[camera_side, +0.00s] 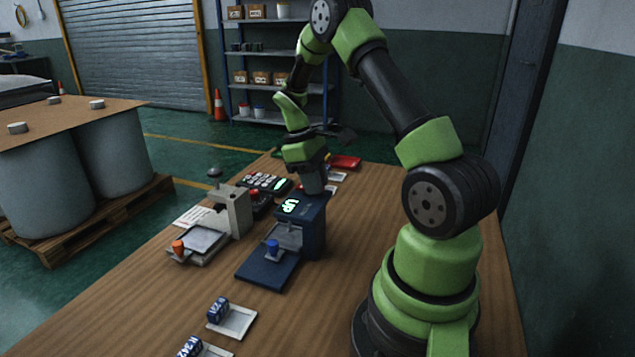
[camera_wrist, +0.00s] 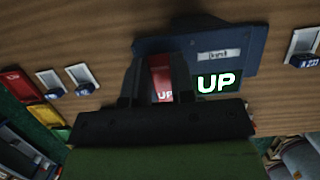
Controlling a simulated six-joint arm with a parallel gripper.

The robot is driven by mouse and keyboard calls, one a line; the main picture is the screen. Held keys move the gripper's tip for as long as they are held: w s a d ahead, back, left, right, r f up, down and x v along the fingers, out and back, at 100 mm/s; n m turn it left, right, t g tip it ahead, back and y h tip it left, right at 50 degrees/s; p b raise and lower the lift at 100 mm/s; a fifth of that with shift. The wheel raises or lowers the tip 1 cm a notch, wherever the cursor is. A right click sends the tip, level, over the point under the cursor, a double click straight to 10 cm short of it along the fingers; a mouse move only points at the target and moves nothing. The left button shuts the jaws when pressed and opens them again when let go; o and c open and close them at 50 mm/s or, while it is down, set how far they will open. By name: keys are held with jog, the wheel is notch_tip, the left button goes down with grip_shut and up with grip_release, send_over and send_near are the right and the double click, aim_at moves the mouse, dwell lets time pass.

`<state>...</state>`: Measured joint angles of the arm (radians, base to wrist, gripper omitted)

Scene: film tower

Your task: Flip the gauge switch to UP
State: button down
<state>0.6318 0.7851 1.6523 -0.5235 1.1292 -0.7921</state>
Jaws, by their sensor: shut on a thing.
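The blue gauge (camera_side: 313,228) stands on the wooden table, and its lit display (camera_side: 290,205) reads UP. In the wrist view the gauge body (camera_wrist: 217,47) is dark blue, and the display (camera_wrist: 217,83) also reads UP in white on green. My gripper (camera_side: 314,188) points down at the top of the gauge. In the wrist view a red switch piece (camera_wrist: 161,78) marked UP sits between the two dark fingers of my gripper (camera_wrist: 157,62), which is shut on it. The switch is hidden behind my gripper in the side view.
A grey press-like fixture (camera_side: 235,210) with an orange knob stands left of the gauge. A keypad (camera_side: 266,183) and a red tray (camera_side: 345,161) lie behind. White trays with blue number blocks (camera_side: 218,309) lie in front. The table right of the gauge is clear.

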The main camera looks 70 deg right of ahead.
aim_at(296, 190)
jog(key=shift+w+r+g, duration=0.1)
jog(key=shift+g, duration=0.7)
jog(key=c, duration=1)
grip_release()
jog(key=shift+o, duration=0.2)
jog(key=v, duration=1)
